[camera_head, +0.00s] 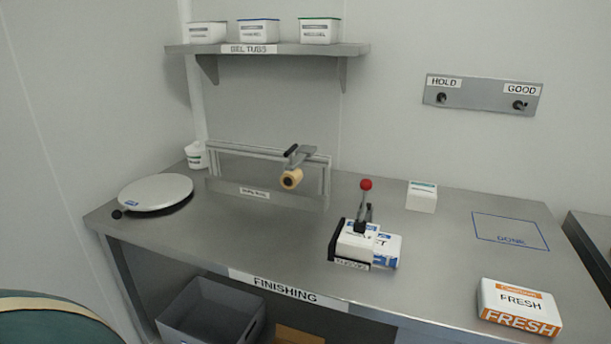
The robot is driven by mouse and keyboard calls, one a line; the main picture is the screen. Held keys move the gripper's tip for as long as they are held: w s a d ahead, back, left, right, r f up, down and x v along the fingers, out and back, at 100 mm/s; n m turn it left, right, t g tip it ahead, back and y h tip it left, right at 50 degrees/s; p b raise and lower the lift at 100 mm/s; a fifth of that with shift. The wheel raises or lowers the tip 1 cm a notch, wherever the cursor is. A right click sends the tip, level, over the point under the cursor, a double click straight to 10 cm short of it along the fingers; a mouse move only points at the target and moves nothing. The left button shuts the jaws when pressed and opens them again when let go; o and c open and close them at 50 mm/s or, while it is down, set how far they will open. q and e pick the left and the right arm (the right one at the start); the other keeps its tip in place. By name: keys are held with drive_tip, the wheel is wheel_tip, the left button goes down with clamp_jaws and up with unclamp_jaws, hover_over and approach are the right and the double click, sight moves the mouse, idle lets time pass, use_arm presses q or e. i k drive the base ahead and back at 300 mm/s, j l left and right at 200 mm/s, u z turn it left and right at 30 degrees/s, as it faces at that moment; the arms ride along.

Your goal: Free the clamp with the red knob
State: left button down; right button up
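The clamp's red knob (366,184) tops an upright dark lever (365,208) on the finishing bench (270,240). The foot of the clamp rests on, or just above, a white and blue box (385,248) in a black-sided holder (335,240) with a label on its front. I cannot tell how tightly it presses. Part of the box is hidden by the clamp. Neither of my grippers shows.
An orange and white box (518,308) lies at the front right. A blue outlined area (510,231) marked DONE is empty. A small white box (421,197), a round plate (155,193) and a rack with a tape roll (291,178) stand on the bench. A grey bin (212,312) is below.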

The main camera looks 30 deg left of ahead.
sight(360, 224)
drive_tip(key=u, duration=0.7)
